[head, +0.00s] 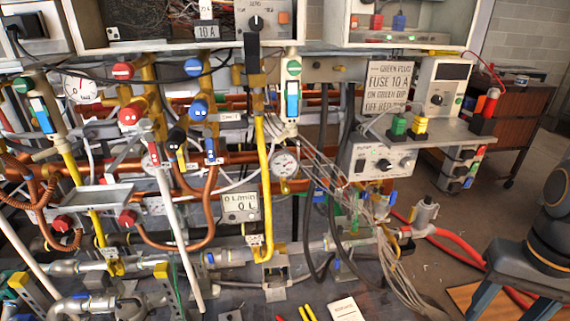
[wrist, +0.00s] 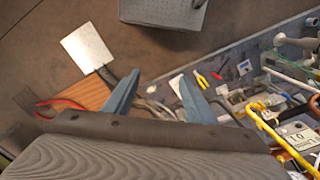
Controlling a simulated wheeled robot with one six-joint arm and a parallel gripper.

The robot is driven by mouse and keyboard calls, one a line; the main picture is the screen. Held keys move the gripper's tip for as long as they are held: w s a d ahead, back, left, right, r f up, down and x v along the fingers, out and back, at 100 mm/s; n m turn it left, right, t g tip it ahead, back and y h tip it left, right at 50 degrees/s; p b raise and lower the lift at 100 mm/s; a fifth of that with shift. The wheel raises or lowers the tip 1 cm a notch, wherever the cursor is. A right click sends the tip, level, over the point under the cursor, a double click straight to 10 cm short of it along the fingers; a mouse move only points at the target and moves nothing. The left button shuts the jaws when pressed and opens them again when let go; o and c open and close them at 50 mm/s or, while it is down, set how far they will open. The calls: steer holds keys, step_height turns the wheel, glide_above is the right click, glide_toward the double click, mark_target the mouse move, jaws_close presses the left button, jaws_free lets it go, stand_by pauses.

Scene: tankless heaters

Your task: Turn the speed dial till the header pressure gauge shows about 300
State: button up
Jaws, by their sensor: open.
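Several round gauges show in the head view: a white gauge (head: 285,163) at the middle, and another gauge (head: 81,88) at upper left. Their readings are too small to make out, and I cannot tell which is the header pressure gauge. Other black knobs are on the right box (head: 437,99) and the upper box (head: 257,22). My gripper (head: 503,312) is open and empty at lower right, pointing down, apart from all dials; its fingers also show in the wrist view (wrist: 159,75).
Copper pipes, valves and a yellow pipe (head: 265,190) crowd the left and middle. Loose cables (head: 388,255) hang below the control box. Red hoses (head: 460,248) run across the floor at right. Coloured hand tools (wrist: 208,79) lie below. Floor at right is fairly open.

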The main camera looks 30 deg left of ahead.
steer(key=w+f+n+t+p, duration=0.15)
steer(key=w+t, duration=0.25)
steer(key=w, duration=1)
steer(key=n+t+y+p, duration=0.5)
steer(key=t+y, duration=0.5)
steer(key=t, duration=0.1)
glide_toward(386, 168)
steer(key=w, duration=0.1)
steer(key=shift+m, duration=0.25)
steer(key=p+x, duration=0.1)
steer(key=x, duration=0.7)
steer(key=shift+s+a+r, duration=0.1)
steer(key=shift+s+a, duration=0.05)
steer(key=shift+a, duration=0.05)
steer(key=c, duration=1)
